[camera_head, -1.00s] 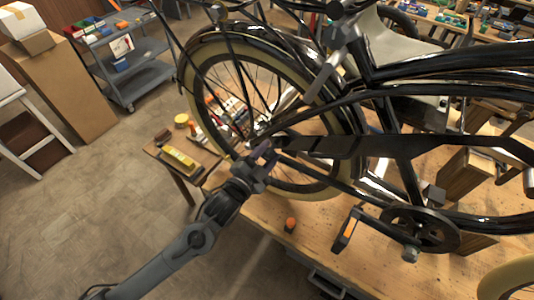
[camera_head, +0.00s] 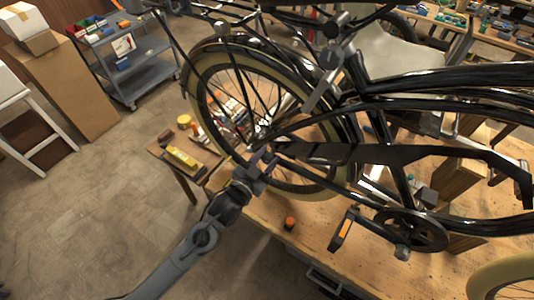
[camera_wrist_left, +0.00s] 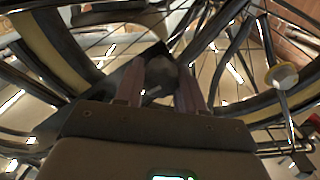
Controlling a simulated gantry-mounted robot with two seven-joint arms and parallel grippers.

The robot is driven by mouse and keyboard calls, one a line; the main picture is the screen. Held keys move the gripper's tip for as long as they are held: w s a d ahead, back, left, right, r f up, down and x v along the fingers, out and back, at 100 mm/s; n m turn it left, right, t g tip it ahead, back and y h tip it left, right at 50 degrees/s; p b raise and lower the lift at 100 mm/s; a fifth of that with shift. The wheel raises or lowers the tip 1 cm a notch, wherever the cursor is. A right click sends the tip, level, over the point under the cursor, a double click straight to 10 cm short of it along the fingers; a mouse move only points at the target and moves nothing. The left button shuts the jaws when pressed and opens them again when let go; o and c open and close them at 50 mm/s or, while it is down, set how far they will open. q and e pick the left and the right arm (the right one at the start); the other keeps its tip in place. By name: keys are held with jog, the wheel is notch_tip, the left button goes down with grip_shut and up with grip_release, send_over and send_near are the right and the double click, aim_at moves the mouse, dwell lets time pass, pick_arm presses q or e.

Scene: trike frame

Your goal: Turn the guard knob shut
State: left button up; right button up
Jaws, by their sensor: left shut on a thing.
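The trike's black chain guard (camera_head: 400,155) runs from the crank back to the rear wheel hub. My left gripper (camera_head: 263,160) is at the guard's rear end, beside the wheel. In the left wrist view, my two fingers (camera_wrist_left: 160,88) stand on either side of a grey rounded knob (camera_wrist_left: 160,72) and are shut on it. In the head view the knob is hidden by the gripper. How far it is turned cannot be told. My right gripper does not show.
The wheel (camera_head: 213,125) with its spokes and tan tyre is close behind my left gripper. The wooden workbench (camera_head: 320,240) lies below, with a small orange-topped item (camera_head: 290,223) on it. A pedal (camera_head: 343,231) and crank are to the right. Open floor lies left.

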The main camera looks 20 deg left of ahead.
pick_arm(q)
jog(key=n+p, duration=0.1)
jog(key=n, duration=0.2)
jog(key=r+n+p, duration=0.1)
jog(key=n+p, duration=0.1)
jog(key=shift+n, duration=0.4)
jog(key=n+p, duration=0.2)
jog(key=n, duration=0.2)
jog(key=shift+a+p, duration=0.1)
jog(key=shift+p, duration=0.2)
jog(key=shift+f+n+p, duration=0.15)
jog(key=shift+n+p, duration=0.3)
jog(key=shift+n, duration=0.45)
jog(key=o, duration=1)
jog(key=shift+a+f, duration=0.1)
jog(key=shift+a, duration=0.05)
jog(key=shift+c, duration=0.2)
jog(key=shift+o, duration=0.3)
jog(key=shift+f, duration=0.1)
jog(key=shift+f, duration=0.1)
